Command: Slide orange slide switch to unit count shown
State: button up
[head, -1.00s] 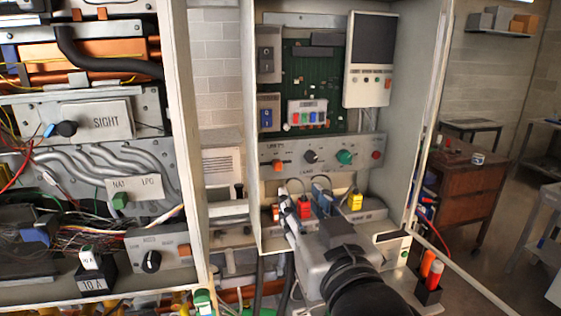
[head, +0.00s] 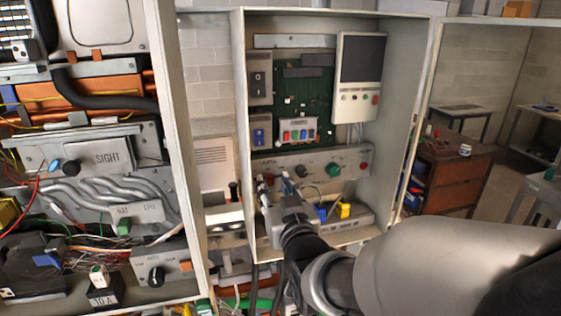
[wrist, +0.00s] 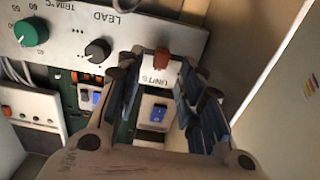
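The orange slide switch (wrist: 161,54) sits in the grey control panel (wrist: 135,25) beside the "UNITS" label in the wrist view. My gripper (wrist: 160,73) is open. Its two fingers stand on either side of the switch, with visible gaps and nothing held; I cannot tell how deep the tips reach. In the head view my gripper (head: 273,184) is at the left end of the control panel (head: 318,164) and hides the switch. The display (head: 363,57) on the white unit is dark, and I cannot read a unit count.
A black knob (wrist: 97,50) and a green knob (wrist: 30,33) share the panel. The cabinet's side wall (wrist: 255,45) is close to the fingers. A yellow block (head: 343,210) stands on the ledge below. An open cabinet (head: 165,130) full of wiring stands left.

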aim_at(270, 180)
jog(key=shift+x, duration=1.2)
jog(key=shift+r, duration=0.1)
jog(key=shift+c, duration=0.4)
grip_shut()
